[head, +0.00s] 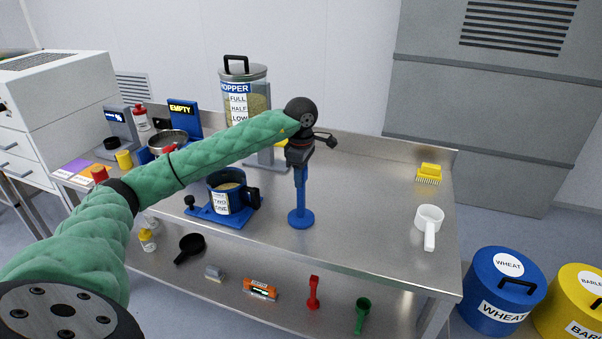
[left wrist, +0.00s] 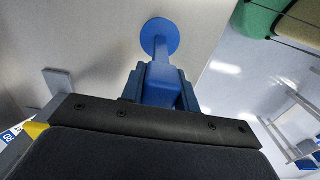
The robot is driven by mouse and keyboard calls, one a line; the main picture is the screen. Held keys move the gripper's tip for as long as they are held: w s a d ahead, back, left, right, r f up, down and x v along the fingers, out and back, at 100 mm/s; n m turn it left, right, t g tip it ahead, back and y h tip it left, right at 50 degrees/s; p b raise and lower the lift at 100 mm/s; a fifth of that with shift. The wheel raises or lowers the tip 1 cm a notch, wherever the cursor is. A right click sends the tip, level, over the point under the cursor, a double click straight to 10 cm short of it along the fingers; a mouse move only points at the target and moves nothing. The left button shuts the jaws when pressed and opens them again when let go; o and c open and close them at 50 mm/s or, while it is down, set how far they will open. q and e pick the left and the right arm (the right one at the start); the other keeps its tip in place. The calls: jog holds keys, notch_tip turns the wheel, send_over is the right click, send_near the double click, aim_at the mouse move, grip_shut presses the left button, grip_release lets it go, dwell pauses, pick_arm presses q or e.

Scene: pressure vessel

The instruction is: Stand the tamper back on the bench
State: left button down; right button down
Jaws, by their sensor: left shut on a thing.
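The tamper (head: 300,214) is blue, with a round flat base and a slim upright stem. It stands upright in the head view at the middle of the steel bench (head: 360,218), base down and seemingly touching the top. My left gripper (head: 300,165) is above it, pointing down, shut on its upper handle. In the left wrist view the tamper (left wrist: 160,85) runs out from between the jaws (left wrist: 160,90) to its round base. The gripper hides the top of the handle. My right gripper is not in view.
A blue jug (head: 228,193) on a blue stand is left of the tamper. The hopper (head: 240,95) stands behind. A white scoop (head: 430,222) and yellow brush (head: 428,173) lie at the right. Bench room between tamper and scoop is clear.

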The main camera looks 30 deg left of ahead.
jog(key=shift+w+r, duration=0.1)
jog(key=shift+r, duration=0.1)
pick_arm(q)
jog(key=c, duration=1.1)
grip_release()
jog(key=shift+c, duration=0.2)
jog(key=shift+o, duration=0.5)
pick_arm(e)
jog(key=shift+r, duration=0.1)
pick_arm(q)
jog(key=shift+r, duration=0.1)
jog(key=shift+r+b, duration=0.25)
jog(key=shift+b, duration=0.05)
notch_tip(320, 180, up, 10)
jog(key=b, duration=0.3)
jog(key=shift+f, duration=0.25)
jog(key=shift+r+b, duration=0.35)
jog(key=shift+r, duration=0.55)
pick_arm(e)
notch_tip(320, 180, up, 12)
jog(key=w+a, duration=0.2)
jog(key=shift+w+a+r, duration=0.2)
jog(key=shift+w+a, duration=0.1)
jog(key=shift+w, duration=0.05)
